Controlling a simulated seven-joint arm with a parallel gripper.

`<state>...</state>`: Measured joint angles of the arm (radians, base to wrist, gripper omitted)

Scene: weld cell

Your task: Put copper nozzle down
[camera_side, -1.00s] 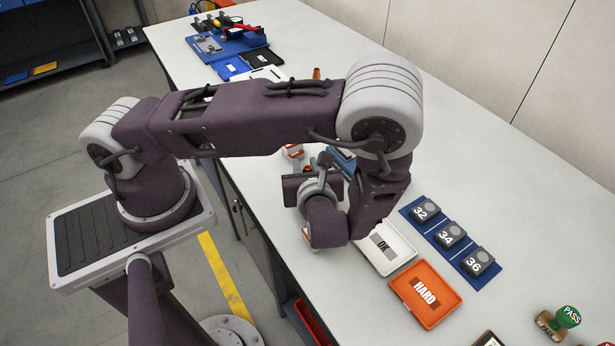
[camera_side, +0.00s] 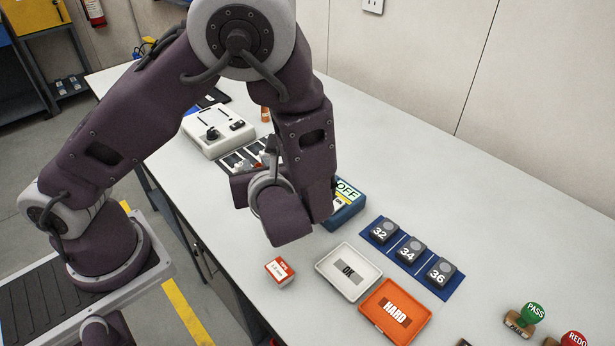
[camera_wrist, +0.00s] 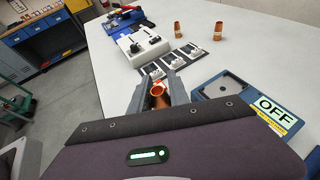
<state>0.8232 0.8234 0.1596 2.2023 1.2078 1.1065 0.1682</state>
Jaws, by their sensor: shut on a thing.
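My gripper (camera_wrist: 158,90) is shut on a copper nozzle (camera_wrist: 157,91), which shows as an orange-brown ring between the fingers in the wrist view. The nozzle is held in the air, beyond the near edge of my gripper housing. Two more copper nozzles stand upright on the table at the back, one left (camera_wrist: 177,28) and one right (camera_wrist: 218,31). One of them shows in the side view (camera_side: 266,115). In the side view my wrist hides the fingers and the held nozzle.
A dark strip with white pads (camera_wrist: 172,62) lies ahead of the gripper, beside a white box with a knob (camera_side: 218,131). A blue device reading OFF (camera_side: 346,204) stands right.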

